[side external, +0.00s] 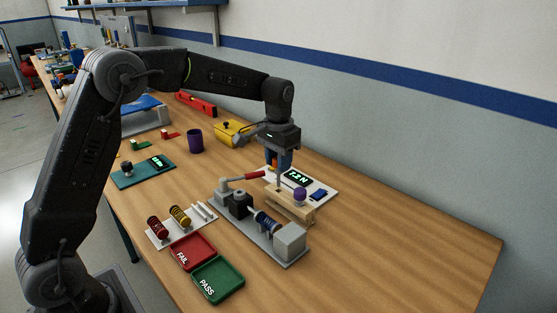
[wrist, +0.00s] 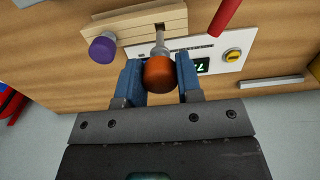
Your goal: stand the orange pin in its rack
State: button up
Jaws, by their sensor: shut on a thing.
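My gripper (side external: 279,160) is shut on the orange pin (wrist: 160,74), whose round orange head sits between the blue fingers in the wrist view. The pin's grey metal shank points down in the side view, its lower end at the far end of the wooden rack (side external: 294,210). In the wrist view the shank lines up with a dark opening in the rack (wrist: 130,22). I cannot tell whether the tip is inside the opening or just above it. A purple-headed pin (side external: 299,194) stands at the rack's other end; it also shows in the wrist view (wrist: 102,48).
A white panel with a green-lit display (side external: 298,177) lies behind the rack. A grey spring fixture with a red lever (side external: 255,176) stands close in front. Red FAIL (side external: 194,252) and green PASS (side external: 218,280) trays lie at the front. The table's right side is clear.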

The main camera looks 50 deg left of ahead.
aim_at(278, 187)
jog(key=shift+f, duration=2.85)
jog(key=o, duration=1)
jog(key=shift+c, duration=0.2)
jog(key=shift+r, duration=0.1)
notch_tip(278, 187, up, 13)
jog(key=shift+r, duration=0.35)
